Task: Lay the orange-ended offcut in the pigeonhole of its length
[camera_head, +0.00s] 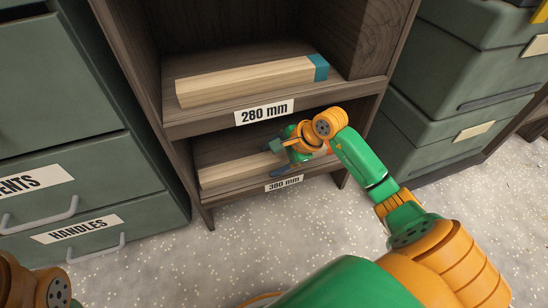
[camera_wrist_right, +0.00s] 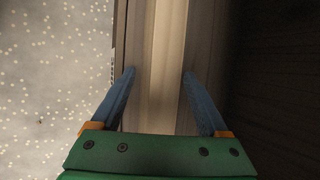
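My right gripper (camera_head: 280,163) is at the mouth of this pigeonhole, one blue finger above the other in the head view. In the right wrist view my gripper (camera_wrist_right: 159,73) has its fingers wide apart, with a pale wooden strip (camera_wrist_right: 168,60) running between them. I cannot tell whether they touch it. My left gripper is out of view.
Another offcut, teal-ended (camera_head: 250,80), lies in the upper pigeonhole labelled 280 mm (camera_head: 264,112). Dark shelf sides (camera_head: 135,60) bound both pigeonholes. Green drawers (camera_head: 75,175) stand left, green boxes (camera_head: 450,110) right. The speckled floor (camera_head: 270,235) in front is clear.

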